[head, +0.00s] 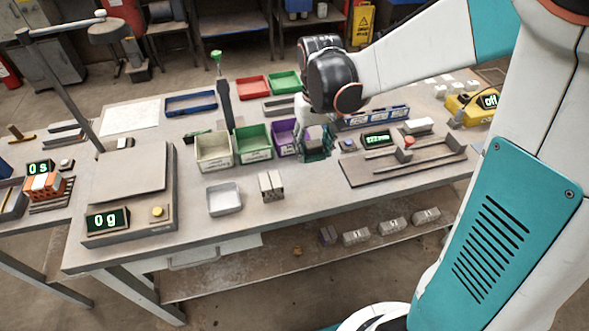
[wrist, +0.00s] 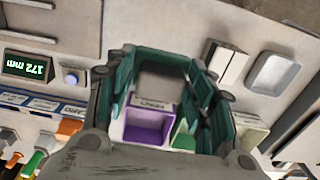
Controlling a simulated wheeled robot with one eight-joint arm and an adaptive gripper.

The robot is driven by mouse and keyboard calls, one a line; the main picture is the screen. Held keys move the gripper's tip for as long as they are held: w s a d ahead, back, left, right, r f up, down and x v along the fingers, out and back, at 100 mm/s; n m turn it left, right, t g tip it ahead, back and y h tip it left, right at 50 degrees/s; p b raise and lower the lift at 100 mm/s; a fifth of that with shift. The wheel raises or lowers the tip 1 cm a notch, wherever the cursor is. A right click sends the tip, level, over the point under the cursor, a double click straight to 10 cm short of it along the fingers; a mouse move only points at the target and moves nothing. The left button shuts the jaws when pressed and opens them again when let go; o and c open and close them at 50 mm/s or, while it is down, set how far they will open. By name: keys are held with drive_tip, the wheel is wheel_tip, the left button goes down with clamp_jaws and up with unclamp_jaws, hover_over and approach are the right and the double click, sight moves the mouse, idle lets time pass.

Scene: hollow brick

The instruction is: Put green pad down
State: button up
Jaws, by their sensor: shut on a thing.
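My gripper (head: 316,148) is over the middle of the table, by the purple bin (head: 284,137). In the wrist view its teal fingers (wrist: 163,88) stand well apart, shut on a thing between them. A dark green strip, which I take for the green pad (wrist: 160,55), spans the far end of the fingers. Its outline blends with the teal fingers, and I cannot tell whether it touches anything below. In the wrist view the purple bin (wrist: 148,127) and green bin (wrist: 183,135) show between the fingers.
A cream bin (head: 214,150) and green bin (head: 253,143) stand left of the purple one. A white tray (head: 224,199) and grey blocks (head: 271,186) are near the front edge. A measuring fixture (head: 405,160) is at right, a scale (head: 125,195) at left.

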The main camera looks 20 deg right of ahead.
sight(311, 184)
wheel_tip(311, 184, down, 12)
drive_tip(key=b, duration=0.4)
drive_tip(key=shift+d+f, duration=0.1)
drive_tip(key=shift+d, duration=0.05)
drive_tip(key=shift+f, duration=0.1)
drive_tip(key=o, duration=1.1)
wheel_tip(311, 184, up, 13)
drive_tip(key=p, duration=0.4)
drive_tip(key=shift+f, duration=0.2)
drive_tip(key=s+r+t, duration=0.7)
drive_tip(key=s+r, duration=0.3)
drive_tip(key=s, duration=0.5)
drive_tip(key=shift+r, duration=0.3)
